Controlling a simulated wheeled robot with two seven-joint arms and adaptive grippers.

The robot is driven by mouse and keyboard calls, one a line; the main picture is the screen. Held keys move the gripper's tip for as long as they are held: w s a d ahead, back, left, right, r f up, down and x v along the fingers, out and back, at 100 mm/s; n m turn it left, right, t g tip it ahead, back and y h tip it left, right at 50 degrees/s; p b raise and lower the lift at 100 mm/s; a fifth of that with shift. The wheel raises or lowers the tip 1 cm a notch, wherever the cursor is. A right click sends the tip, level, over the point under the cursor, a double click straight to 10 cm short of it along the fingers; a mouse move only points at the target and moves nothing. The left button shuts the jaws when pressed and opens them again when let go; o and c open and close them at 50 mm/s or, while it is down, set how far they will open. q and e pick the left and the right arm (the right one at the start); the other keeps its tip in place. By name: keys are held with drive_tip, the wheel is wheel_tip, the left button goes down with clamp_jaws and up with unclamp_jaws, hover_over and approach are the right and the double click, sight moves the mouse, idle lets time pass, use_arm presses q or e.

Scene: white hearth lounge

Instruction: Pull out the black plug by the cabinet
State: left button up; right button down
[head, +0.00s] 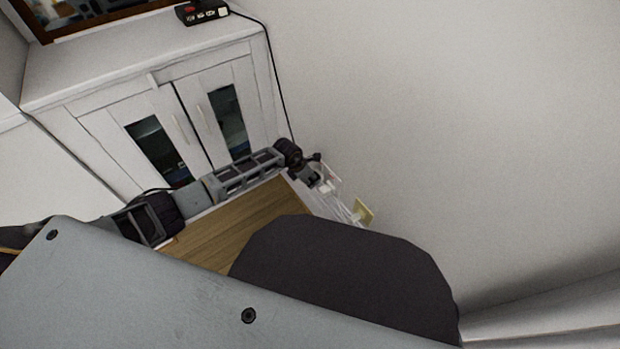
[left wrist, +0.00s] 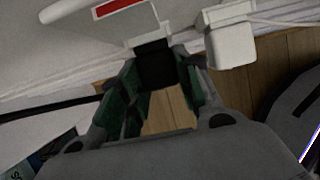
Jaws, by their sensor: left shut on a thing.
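The black plug (left wrist: 156,68) shows in the left wrist view, between the fingertips of my left gripper (left wrist: 158,62). The gripper is shut on it. The plug's far end is against the pale power strip (left wrist: 145,24) with a red switch; whether its pins are in the strip I cannot tell. In the head view my left gripper (head: 314,172) is low by the wall, right of the white cabinet (head: 150,130), and the plug is too small to make out there. My right gripper is not in view.
A white plug (left wrist: 230,42) with a cable sits just right of the black plug. A wall outlet (head: 363,212) is on the white wall. A black box (head: 203,12) stands on the cabinet, with a black cable running down. Wooden floor (head: 235,225) lies below.

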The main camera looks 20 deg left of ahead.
use_arm(q)
drive_tip(key=shift+s+a+p, duration=0.65)
drive_tip(key=shift+s+p, duration=0.1)
drive_tip(key=shift+s, duration=0.1)
drive_tip(key=shift+s+a+p, duration=0.6)
drive_tip(key=shift+s+p, duration=0.1)
drive_tip(key=shift+s, duration=0.1)
drive_tip(key=shift+s+a, duration=0.1)
drive_tip(key=shift+a, duration=0.1)
idle(0.5)
